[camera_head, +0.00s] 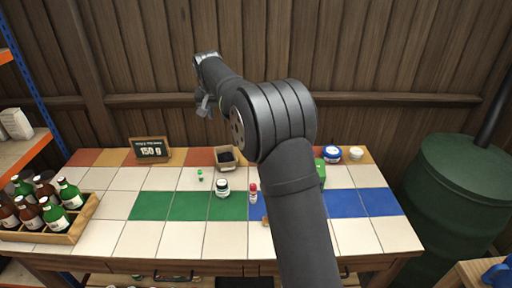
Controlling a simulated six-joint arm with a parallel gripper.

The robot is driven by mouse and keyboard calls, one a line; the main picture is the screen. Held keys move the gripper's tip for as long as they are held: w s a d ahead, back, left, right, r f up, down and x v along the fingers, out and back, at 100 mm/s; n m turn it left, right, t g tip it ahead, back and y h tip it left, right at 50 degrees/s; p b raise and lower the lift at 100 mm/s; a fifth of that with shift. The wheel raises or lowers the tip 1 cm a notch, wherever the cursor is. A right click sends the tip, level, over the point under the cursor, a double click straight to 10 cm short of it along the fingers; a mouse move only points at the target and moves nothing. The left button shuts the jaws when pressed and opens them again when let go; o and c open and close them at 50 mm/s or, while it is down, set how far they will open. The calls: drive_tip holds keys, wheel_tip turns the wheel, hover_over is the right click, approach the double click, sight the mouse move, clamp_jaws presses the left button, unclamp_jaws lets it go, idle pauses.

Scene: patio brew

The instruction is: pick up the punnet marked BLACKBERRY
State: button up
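A small cardboard-coloured punnet (237,167) with dark contents stands towards the back of the tiled table (166,236), left of my arm. No marking can be read on it at this size, so I cannot tell whether it says BLACKBERRY. My gripper (203,107) is raised in front of the wooden wall, above and a little left of the punnet and apart from it. Its fingers are too small to tell whether they are open. My arm crosses the picture and hides part of the table right of the punnet.
A sign reading 150 g (150,150) stands at the back left. A crate (77,229) of several bottles is at the front left. A white jar (222,189), a red-capped bottle (253,194), a small green item (200,175) and a blue-lidded tub (332,154) stand on the tiles.

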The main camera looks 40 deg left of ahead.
drive_tip(key=n+g+y, duration=0.1)
drive_tip(key=n+g, duration=0.1)
approach(235, 159)
drive_tip(key=x, duration=0.5)
drive_tip(key=shift+w+a+r, duration=0.2)
drive_tip(key=shift+a, duration=0.05)
drive_tip(key=shift+x, duration=3.1)
drive_tip(key=shift+w, duration=0.1)
drive_tip(key=shift+c, duration=0.3)
clamp_jaws()
drive_tip(key=shift+o, duration=0.3)
unclamp_jaws()
